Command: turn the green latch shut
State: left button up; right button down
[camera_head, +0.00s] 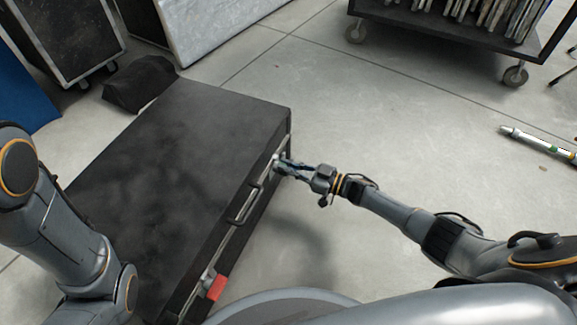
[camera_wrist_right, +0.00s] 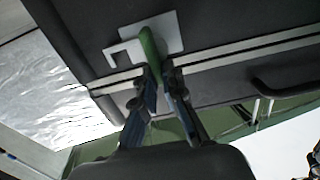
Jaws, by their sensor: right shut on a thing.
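The green latch (camera_wrist_right: 149,52) shows in the right wrist view as a narrow green lever on a pale metal plate (camera_wrist_right: 165,35) on the side of the black case (camera_head: 170,150). My right gripper (camera_head: 281,163) is at the far end of the case's front side. In the right wrist view its fingertips (camera_wrist_right: 160,83) are closed around the lower end of the green lever. In the head view the gripper mostly hides the latch. My left arm enters at the left, but its gripper is outside the picture.
A red latch (camera_head: 217,288) is at the near end of the case's front side. A black handle (camera_head: 245,205) lies between the latches. A wheeled cart (camera_head: 445,30) stands at the back right. The floor right of the case is mostly clear.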

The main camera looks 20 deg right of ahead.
jog(key=n, duration=0.4)
jog(key=shift+s+a+f+n+b, duration=0.2)
jog(key=shift+s+a+n+b, duration=0.1)
jog(key=shift+s, duration=0.1)
jog(key=n, duration=0.3)
jog(key=shift+s+a+f+n+b, duration=0.2)
jog(key=shift+s+f+n+b, duration=0.1)
jog(key=shift+b, duration=0.1)
jog(key=n, duration=0.2)
jog(key=n+b, duration=0.1)
jog(key=n, duration=0.1)
jog(key=shift+s+a+f, duration=0.1)
jog(key=shift+a+f, duration=0.05)
jog(key=shift+f, duration=0.2)
jog(key=n+b, duration=0.1)
jog(key=n, duration=0.1)
jog(key=n+b, duration=0.1)
jog(key=n, duration=0.2)
jog(key=shift+s+f, duration=0.1)
jog(key=shift+f, duration=0.3)
jog(key=shift+n+b, duration=0.3)
jog(key=shift+n, duration=0.1)
jog(key=c, duration=1.4)
grip_release()
jog(key=shift+c, duration=0.2)
